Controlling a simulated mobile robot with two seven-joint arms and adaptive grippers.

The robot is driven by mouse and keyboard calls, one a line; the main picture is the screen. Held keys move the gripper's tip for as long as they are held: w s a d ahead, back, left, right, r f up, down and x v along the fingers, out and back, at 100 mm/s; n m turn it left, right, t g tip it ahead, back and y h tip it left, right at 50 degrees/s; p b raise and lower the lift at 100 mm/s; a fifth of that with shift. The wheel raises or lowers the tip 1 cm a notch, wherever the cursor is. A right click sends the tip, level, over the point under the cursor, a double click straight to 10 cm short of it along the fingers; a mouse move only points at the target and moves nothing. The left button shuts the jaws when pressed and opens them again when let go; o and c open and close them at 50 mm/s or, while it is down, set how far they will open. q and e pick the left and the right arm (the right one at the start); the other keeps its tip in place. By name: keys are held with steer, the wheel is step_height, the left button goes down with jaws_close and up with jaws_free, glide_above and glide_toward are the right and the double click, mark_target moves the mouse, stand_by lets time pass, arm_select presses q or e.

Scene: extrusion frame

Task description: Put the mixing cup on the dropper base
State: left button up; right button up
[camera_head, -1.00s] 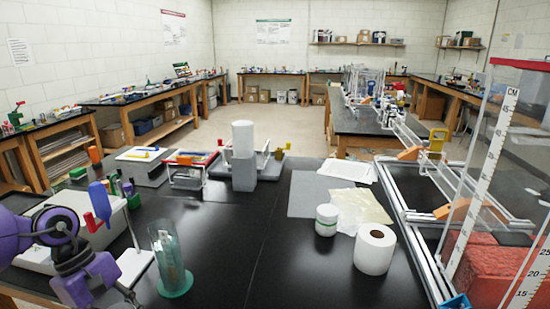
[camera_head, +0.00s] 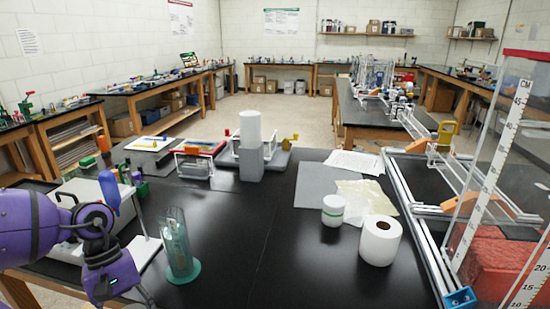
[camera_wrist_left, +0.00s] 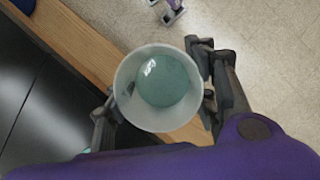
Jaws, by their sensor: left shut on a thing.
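The mixing cup (camera_wrist_left: 157,60), a whitish round cup with a teal inside, is in the left wrist view, seen from above into its mouth. My left gripper (camera_wrist_left: 158,108) is shut on it, with dark fingers on both sides. It is over the table's wooden edge and the floor. In the head view my left arm comes in at the lower left, and the cup cannot be made out. I cannot tell for sure which thing is the dropper base; a grey block (camera_head: 250,163) with a white cylinder stands mid-table. My right gripper is not in view.
A clear cylinder with a green foot (camera_head: 182,272) stands right of my left arm. A white device (camera_head: 82,200) with a blue handle is behind the arm. A paper roll (camera_head: 379,241) and white jar (camera_head: 333,210) stand at right. The middle front tabletop is clear.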

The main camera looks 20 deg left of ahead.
arm_select(q)
steer(key=shift+w+d+f+m, duration=0.15)
steer(key=shift+d+m, duration=0.3)
steer(key=shift+m, duration=0.05)
steer(key=w+d+m+g+y, duration=0.25)
steer(key=w+d+m, duration=0.25)
steer(key=d+m, duration=0.45)
steer(key=w+d+r+m+y, duration=0.1)
steer(key=w+d+r, duration=0.2)
steer(key=d, duration=0.4)
steer(key=w+d+r+m, duration=0.1)
steer(key=w+d+r, duration=0.3)
steer(key=w+d, duration=0.2)
steer(key=shift+d+y+p, duration=0.35)
steer(key=shift+d, duration=0.2)
steer(key=shift+w+r+m, duration=0.1)
steer(key=shift+m, duration=0.15)
steer(key=shift+w+d, duration=0.1)
steer(key=shift+d, duration=0.05)
